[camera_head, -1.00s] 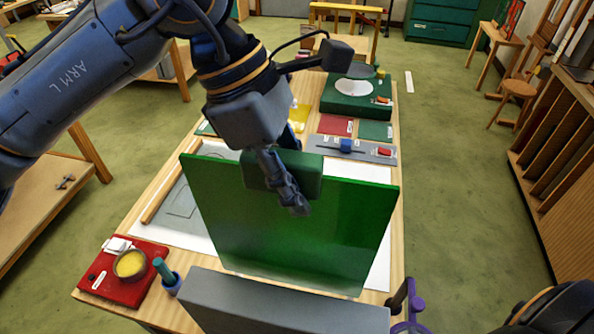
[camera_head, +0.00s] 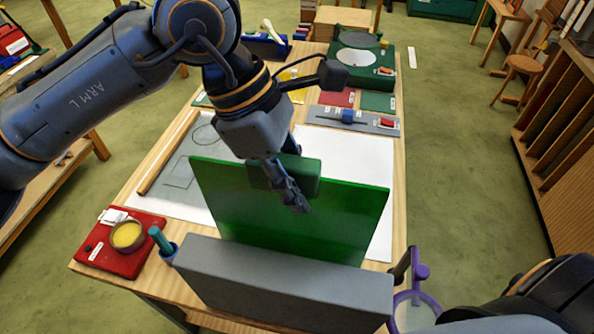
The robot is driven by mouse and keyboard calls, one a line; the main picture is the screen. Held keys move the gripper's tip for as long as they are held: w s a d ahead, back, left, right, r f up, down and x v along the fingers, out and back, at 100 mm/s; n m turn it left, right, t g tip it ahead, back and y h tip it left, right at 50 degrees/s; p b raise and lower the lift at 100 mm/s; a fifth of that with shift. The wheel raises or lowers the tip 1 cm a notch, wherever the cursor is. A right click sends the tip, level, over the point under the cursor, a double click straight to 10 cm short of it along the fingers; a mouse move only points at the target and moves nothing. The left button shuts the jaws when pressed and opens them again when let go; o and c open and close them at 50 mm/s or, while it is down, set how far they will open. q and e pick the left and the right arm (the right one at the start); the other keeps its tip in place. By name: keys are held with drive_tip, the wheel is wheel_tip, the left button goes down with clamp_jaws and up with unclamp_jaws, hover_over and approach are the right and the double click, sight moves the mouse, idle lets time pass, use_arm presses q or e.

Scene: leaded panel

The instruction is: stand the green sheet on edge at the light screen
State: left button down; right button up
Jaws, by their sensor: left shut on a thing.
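The green sheet (camera_head: 340,222) is upright and leans slightly, just behind a grey upright slab (camera_head: 285,285) at the table's near edge, which I take for the light screen. Its lower edge is hidden behind the slab, so I cannot tell whether it touches the table or the slab. My left gripper (camera_head: 294,190) is shut on the green sheet at its upper middle, beside a darker green block there. My right gripper does not show; only dark parts of my right arm appear at the bottom right.
Drawn white paper (camera_head: 350,150) covers mid-table.

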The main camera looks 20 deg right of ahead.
sight(297, 230)
use_arm(q)
wheel_tip(297, 230, down, 11)
drive_tip(key=b, duration=0.7)
idle(0.4)
idle(0.3)
drive_tip(key=c, duration=1)
unclamp_jaws()
drive_tip(key=shift+s+f, duration=0.1)
drive_tip(key=v, duration=1.2)
drive_tip(key=shift+a, duration=0.1)
